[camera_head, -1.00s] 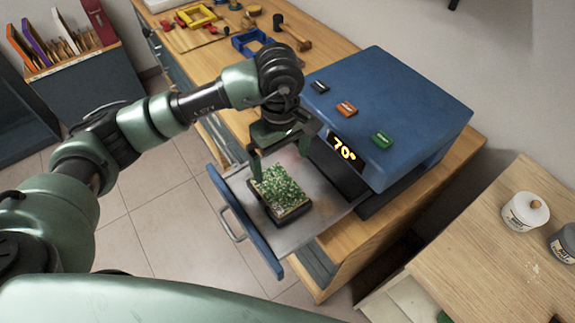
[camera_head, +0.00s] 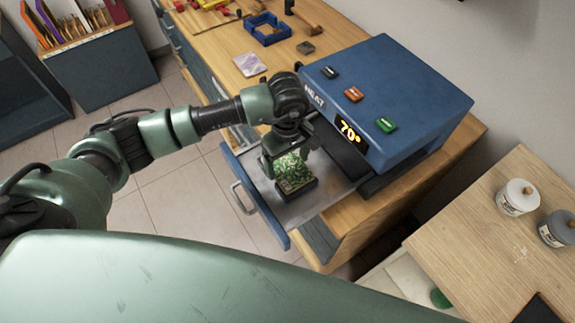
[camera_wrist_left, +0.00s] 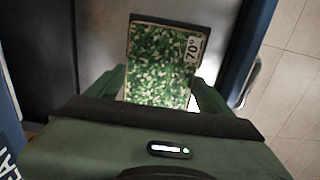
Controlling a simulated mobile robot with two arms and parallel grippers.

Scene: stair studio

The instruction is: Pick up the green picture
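The green picture (camera_head: 294,174) is a mottled green and white piece with a "70°" mark. It lies on a dark block (camera_head: 297,194) on the pulled-out metal tray (camera_head: 318,201) of the blue heating machine (camera_head: 392,95). In the left wrist view the green picture (camera_wrist_left: 160,65) lies between the fingers. My left gripper (camera_head: 287,160) is over the picture, with its open fingers on either side. Whether the fingers touch its edges cannot be told. My right gripper is out of view.
A blue frame (camera_head: 267,29) and a small patterned card (camera_head: 250,64) lie on the wooden bench behind. A white jar (camera_head: 517,198) and a grey jar (camera_head: 558,229) stand on the right-hand table.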

